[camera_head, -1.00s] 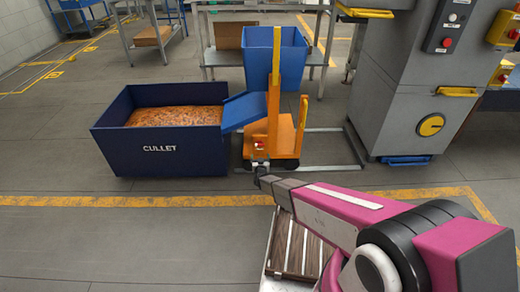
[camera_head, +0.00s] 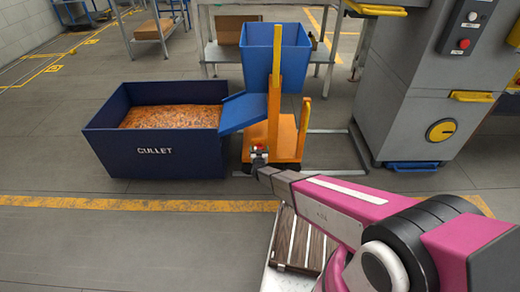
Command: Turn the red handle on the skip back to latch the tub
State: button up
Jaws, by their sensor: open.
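The blue tub (camera_head: 298,50) sits on an orange tipping skip frame (camera_head: 288,142) and looks roughly upright. A blue chute (camera_head: 242,112) slopes from it towards the cullet bin. A small red handle (camera_head: 256,147) shows low on the front left of the orange frame. My gripper (camera_head: 257,162) is just below and in front of the handle, with its fingers open. The fingers are very small here, and I cannot tell whether they touch the handle or whether it lies between them.
A dark blue bin marked CULLET (camera_head: 108,150), full of orange-brown pieces, stands left of the skip. A grey machine (camera_head: 418,105) stands at the right. The left foreground floor is clear.

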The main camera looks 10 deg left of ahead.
jog(key=shift+c, duration=0.3)
jog(key=c, duration=0.9)
jog(key=shift+o, duration=0.2)
jog(key=shift+m, duration=0.4)
jog(key=m, duration=1.7)
jog(key=shift+d+f, duration=0.25)
jog(key=shift+d, duration=0.05)
jog(key=shift+m, duration=0.3)
